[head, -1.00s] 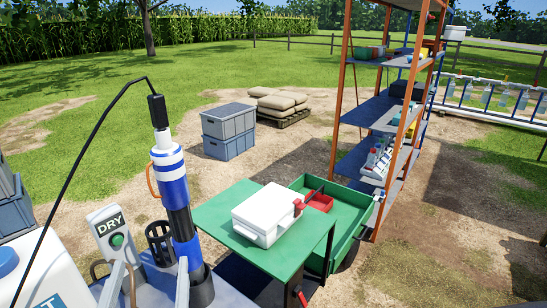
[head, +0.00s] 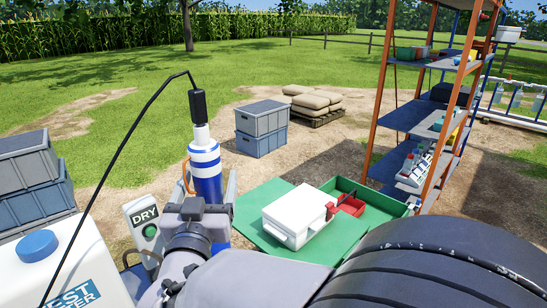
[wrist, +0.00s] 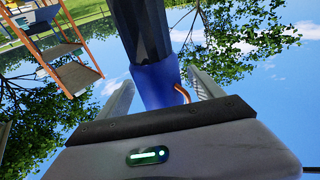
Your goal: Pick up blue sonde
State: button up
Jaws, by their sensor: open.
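The blue sonde (head: 207,178) stands upright, a blue cylinder with white bands, an orange handle at its side and a black cap with a cable on top. My gripper (wrist: 160,76) is open, with one finger on each side of the sonde. In the wrist view the sonde's blue body (wrist: 158,88) and its dark section (wrist: 142,30) show between the fingers; I cannot tell whether either finger touches it. In the head view my arm hides the sonde's lower part and its stand.
A DRY station (head: 146,225) stands left of the sonde, and a white tank (head: 50,268) is nearer left. A green table (head: 262,203) with a white case (head: 297,214) is to the right. An orange shelf rack (head: 455,100) stands behind.

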grip_shut()
jog(key=shift+r, duration=0.15)
dwell(0.4)
